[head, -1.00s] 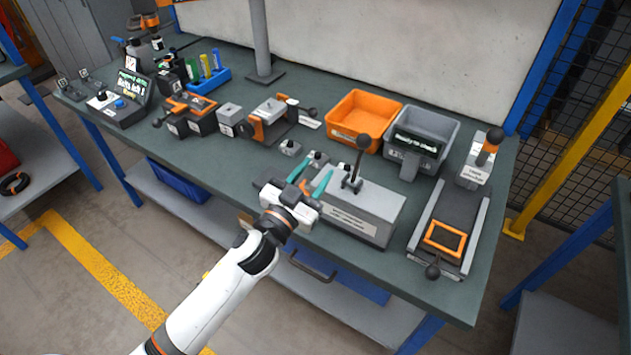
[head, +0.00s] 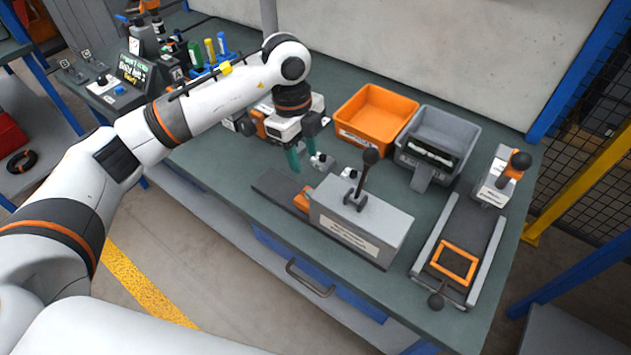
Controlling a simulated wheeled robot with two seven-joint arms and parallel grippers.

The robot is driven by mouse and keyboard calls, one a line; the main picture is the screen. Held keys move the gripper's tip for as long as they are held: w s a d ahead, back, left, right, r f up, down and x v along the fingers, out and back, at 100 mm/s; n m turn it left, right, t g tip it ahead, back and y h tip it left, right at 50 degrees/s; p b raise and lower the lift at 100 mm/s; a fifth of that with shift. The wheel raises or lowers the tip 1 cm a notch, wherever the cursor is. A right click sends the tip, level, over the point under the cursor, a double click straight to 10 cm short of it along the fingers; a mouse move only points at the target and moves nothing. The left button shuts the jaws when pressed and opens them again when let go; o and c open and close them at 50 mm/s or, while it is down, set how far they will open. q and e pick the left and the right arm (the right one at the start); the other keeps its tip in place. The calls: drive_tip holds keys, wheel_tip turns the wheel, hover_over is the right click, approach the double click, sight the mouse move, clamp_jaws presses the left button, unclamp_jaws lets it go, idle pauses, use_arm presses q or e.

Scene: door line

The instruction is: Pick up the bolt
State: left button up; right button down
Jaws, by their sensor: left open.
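My left gripper (head: 303,143) hangs over the middle of the bench with its teal fingers pointing down. The fingers are apart and I see nothing between them. My right gripper is out of view.
An orange bin (head: 375,116) and a grey bin (head: 450,127) stand at the back. A dark slide with an orange frame (head: 453,263) lies at the right. A dark rail (head: 273,189) runs left from the lever fixture.

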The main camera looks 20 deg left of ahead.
sight(310, 191)
use_arm(q)
drive_tip(key=f, duration=0.3)
drive_tip(key=f+p, duration=0.1)
drive_tip(key=f, duration=0.1)
drive_tip(key=shift+s+d, duration=0.2)
drive_tip(key=shift+s, duration=0.05)
drive_tip(key=shift+d+f, duration=0.1)
drive_tip(key=shift+f, duration=0.65)
drive_tip(key=f+p, duration=0.1)
drive_tip(key=f, duration=0.1)
drive_tip(key=w+f+p, duration=0.1)
drive_tip(key=f, duration=0.1)
drive_tip(key=shift+d+f, duration=0.15)
drive_tip(key=shift+d, duration=0.05)
drive_tip(key=shift+f, duration=0.55)
clamp_jaws()
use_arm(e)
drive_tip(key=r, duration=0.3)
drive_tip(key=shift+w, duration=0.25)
use_arm(q)
drive_tip(key=shift+r, duration=0.1)
